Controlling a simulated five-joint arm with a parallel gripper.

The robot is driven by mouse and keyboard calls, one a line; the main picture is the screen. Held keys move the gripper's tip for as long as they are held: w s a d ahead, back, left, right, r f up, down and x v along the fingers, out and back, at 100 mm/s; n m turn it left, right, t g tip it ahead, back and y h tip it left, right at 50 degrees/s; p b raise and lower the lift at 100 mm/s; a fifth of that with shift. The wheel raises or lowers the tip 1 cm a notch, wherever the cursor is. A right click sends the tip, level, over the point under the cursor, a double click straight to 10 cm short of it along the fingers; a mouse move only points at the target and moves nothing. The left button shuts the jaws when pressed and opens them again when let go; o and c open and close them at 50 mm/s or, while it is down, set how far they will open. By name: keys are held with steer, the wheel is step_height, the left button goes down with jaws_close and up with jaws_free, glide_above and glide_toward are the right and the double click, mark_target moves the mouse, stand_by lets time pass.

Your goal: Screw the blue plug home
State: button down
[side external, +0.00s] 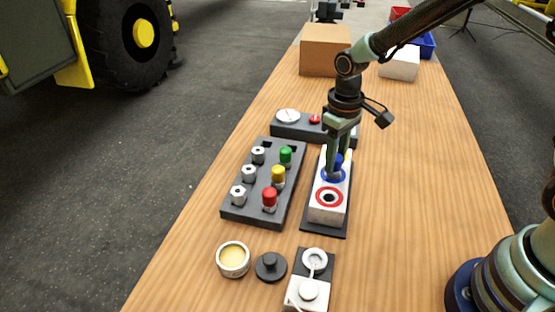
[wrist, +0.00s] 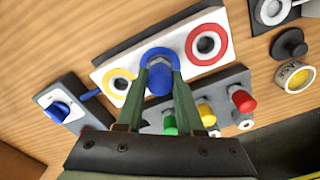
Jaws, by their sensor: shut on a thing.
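The blue plug (side external: 337,160) stands in the blue-ringed port (side external: 326,177) of the white block (side external: 325,213). My gripper (side external: 334,172) comes down from above with its fingers shut on the plug. In the wrist view the plug (wrist: 159,82) sits between my two fingertips (wrist: 160,68), over the blue ring (wrist: 172,52). The plug looks about upright; how deep it sits is hidden by the fingers. The red-ringed port (wrist: 207,45) and the yellow-ringed port (wrist: 119,82) on either side look empty.
A dark rack (side external: 235,212) left of the block holds green (side external: 286,155), yellow (side external: 278,174) and red (side external: 269,198) plugs and silver pieces. A grey panel (side external: 285,130) stands behind. A tin (side external: 233,260) and black cap (side external: 270,267) lie in front.

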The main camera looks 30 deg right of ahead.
stand_by(0.5)
steer(key=m, duration=0.5)
steer(key=shift+m, duration=0.3)
steer(key=m, duration=0.6)
steer(key=shift+f+m, duration=0.1)
steer(key=shift+m, duration=0.2)
steer(key=m, duration=1.2)
steer(key=shift+f, duration=0.1)
